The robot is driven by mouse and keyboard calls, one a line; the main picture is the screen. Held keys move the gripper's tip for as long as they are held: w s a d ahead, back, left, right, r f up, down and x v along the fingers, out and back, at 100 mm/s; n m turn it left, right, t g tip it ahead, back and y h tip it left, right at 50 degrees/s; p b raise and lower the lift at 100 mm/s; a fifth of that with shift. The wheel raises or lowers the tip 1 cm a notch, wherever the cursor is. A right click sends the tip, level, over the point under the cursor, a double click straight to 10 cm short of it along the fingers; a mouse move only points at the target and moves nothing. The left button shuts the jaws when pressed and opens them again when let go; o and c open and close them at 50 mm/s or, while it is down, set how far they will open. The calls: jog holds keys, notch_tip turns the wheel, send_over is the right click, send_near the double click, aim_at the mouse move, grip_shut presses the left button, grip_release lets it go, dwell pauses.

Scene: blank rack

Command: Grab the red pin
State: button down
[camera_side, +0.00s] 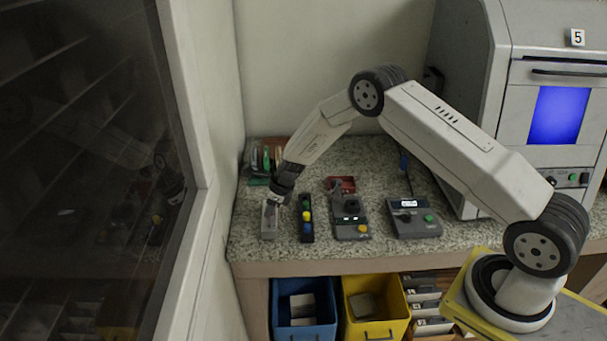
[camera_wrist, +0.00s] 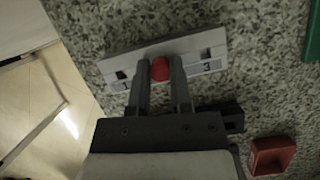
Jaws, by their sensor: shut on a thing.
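The red pin (camera_wrist: 160,69) shows in the wrist view at the middle of a light grey rack (camera_wrist: 205,48) marked 1 and 3. My gripper (camera_wrist: 161,78) has one finger on each side of the red pin and is shut on it. Dark empty slots show at either end of the rack. In the side view my gripper (camera_side: 277,198) reaches down over the grey rack (camera_side: 269,224) at the left of the counter. The red pin cannot be made out there. Whether the pin is clear of its slot cannot be told.
Right of the grey rack stands a black holder (camera_side: 306,234) with blue, yellow and green pieces. Further right are a grey device with a yellow button (camera_side: 362,229) and another with a green button (camera_side: 428,218). A red tray (camera_side: 346,182) lies behind. The counter's front edge is close.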

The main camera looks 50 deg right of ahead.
jog(key=shift+r, duration=0.1)
jog(key=shift+r, duration=0.75)
jog(key=s+r, duration=1.1)
jog(key=s, duration=0.3)
jog(key=shift+a+r, duration=0.15)
